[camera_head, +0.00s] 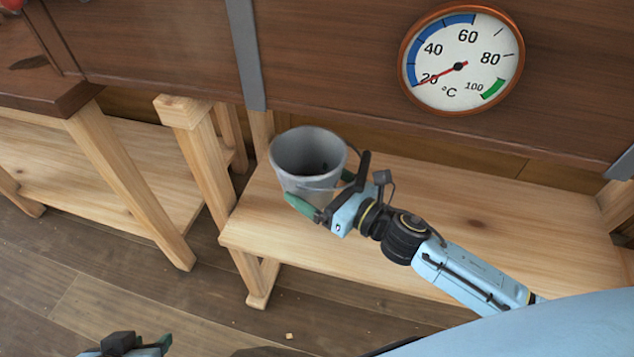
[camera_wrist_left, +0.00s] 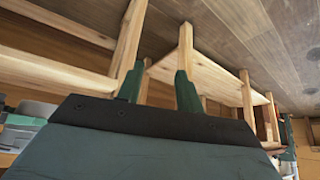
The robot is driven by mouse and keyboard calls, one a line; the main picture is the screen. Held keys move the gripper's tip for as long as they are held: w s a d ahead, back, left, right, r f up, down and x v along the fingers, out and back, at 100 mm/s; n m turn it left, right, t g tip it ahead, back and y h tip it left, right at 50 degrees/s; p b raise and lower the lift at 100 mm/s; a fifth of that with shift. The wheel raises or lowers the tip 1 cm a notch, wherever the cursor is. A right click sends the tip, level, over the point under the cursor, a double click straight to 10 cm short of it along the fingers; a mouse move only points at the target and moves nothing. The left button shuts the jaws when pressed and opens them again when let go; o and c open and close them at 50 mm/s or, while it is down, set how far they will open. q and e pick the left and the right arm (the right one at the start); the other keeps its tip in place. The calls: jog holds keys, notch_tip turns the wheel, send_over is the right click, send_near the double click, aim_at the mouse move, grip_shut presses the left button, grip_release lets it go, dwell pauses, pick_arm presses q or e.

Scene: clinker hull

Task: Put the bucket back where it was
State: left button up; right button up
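The grey bucket (camera_head: 308,168) is upright, with its open top showing, at the left end of the wooden bench (camera_head: 440,215) in the head view. My right gripper (camera_head: 318,190), on the arm from the lower right, has one green finger in front of the bucket's lower wall and the other behind it, with no visible gap. The base is partly hidden, so I cannot tell whether it touches the bench.
A dark plank wall with a round thermometer (camera_head: 460,60) rises behind the bench. A wooden trestle (camera_head: 185,115) and a workbench (camera_head: 50,100) with a low shelf stand on the left. The floor in front is mostly clear.

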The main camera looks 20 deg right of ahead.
notch_tip(320, 180, down, 3)
jog(key=shift+r+b, duration=0.2)
jog(key=shift+b, duration=1)
notch_tip(320, 180, down, 2)
jog(key=shift+f+b, duration=0.2)
jog(key=shift+b, duration=1)
pick_arm(q)
jog(key=w+d+r+t+h, duration=0.2)
jog(key=w+d+r+t, duration=0.1)
jog(key=r+t, duration=0.4)
jog(key=w+d+r+t+h, duration=0.2)
jog(key=w+r+t, duration=0.3)
jog(key=r, duration=0.6)
jog(key=shift+w+d+m+t+h, duration=0.15)
jog(key=shift+d+m+t+h, duration=0.35)
jog(key=shift+t, duration=0.5)
pick_arm(e)
jog(key=shift+f, duration=0.2)
pick_arm(q)
jog(key=shift+f+b, duration=0.3)
jog(key=shift+b, duration=0.25)
pick_arm(e)
jog(key=shift+f, duration=0.45)
pick_arm(q)
jog(key=shift+f, duration=0.15)
pick_arm(e)
jog(key=shift+f, duration=0.15)
